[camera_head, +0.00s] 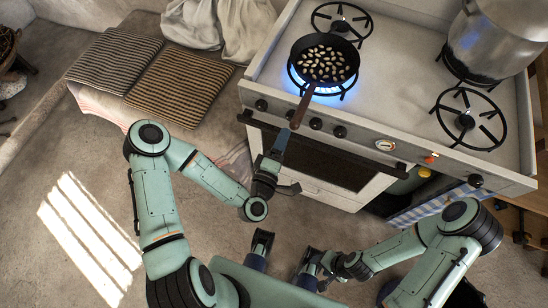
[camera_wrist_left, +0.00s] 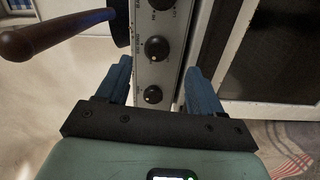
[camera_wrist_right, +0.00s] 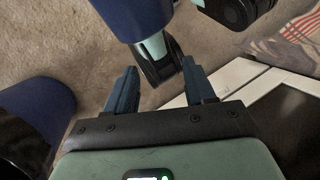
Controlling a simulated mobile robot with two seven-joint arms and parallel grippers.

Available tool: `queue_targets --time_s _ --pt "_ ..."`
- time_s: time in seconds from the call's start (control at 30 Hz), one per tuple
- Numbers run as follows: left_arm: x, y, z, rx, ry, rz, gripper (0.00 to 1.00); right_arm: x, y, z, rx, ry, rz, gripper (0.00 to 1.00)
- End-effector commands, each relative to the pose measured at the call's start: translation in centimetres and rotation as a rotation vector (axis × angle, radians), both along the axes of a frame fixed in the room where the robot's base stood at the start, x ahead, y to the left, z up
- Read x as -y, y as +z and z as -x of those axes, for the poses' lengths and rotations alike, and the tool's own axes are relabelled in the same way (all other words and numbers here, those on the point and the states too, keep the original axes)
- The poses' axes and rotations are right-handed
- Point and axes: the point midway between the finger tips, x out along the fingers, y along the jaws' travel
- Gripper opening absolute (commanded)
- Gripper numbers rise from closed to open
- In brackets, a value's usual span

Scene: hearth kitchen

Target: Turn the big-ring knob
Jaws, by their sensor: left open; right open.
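The stove's front panel carries a row of dark round knobs; one (camera_head: 316,123) is right of the pan handle, and two more (camera_head: 261,105) (camera_head: 340,131) flank it. I cannot read which is the big-ring knob. My left gripper (camera_head: 283,135) is at the stove front below the panel, under the pan handle's end. In the left wrist view, its open fingers (camera_wrist_left: 159,68) straddle the panel's line, with a lower knob (camera_wrist_left: 152,94) between them and another knob (camera_wrist_left: 157,48) just beyond. Contact cannot be judged. My right gripper (camera_wrist_right: 160,75) is open and empty, low near my base.
A pan (camera_head: 324,62) of pale pieces sits on a lit burner; its brown handle (camera_wrist_left: 55,35) overhangs the panel near my left gripper. A large pot (camera_head: 496,38) stands at right. The oven door (camera_head: 320,160) is below. Striped cushions (camera_head: 115,60) lie left.

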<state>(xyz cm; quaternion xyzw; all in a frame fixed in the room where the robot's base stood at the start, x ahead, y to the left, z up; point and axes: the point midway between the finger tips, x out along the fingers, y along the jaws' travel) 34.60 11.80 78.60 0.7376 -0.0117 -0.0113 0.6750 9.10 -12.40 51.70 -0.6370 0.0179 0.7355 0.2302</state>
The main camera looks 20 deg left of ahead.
Motion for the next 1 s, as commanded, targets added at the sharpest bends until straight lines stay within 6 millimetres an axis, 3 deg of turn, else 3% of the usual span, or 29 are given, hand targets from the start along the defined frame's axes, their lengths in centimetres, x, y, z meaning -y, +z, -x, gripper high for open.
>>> queue_targets --time_s 0.03,0.13,0.5,0.7,1.0 --pt "0.1 0.9 0.7 -0.002 -0.003 0.003 0.67 -0.1 1.6 0.3 -0.014 0.003 -0.003 0.54" --pt "0.1 1.0 2.0 -0.002 -0.002 0.003 0.67 -0.1 3.1 0.5 -0.03 0.008 -0.006 0.54" --pt "-0.1 0.7 5.6 0.0 -0.001 0.002 0.67 0.0 8.3 -1.6 -0.004 0.007 -0.005 0.54" --pt "-0.1 0.6 6.9 0.003 -0.001 0.002 0.67 0.0 9.1 -2.0 0.002 0.007 -0.005 0.54" --pt "-0.2 0.4 7.0 0.004 0.0 0.001 0.67 0.0 9.1 -2.0 0.0 0.007 -0.004 0.54"
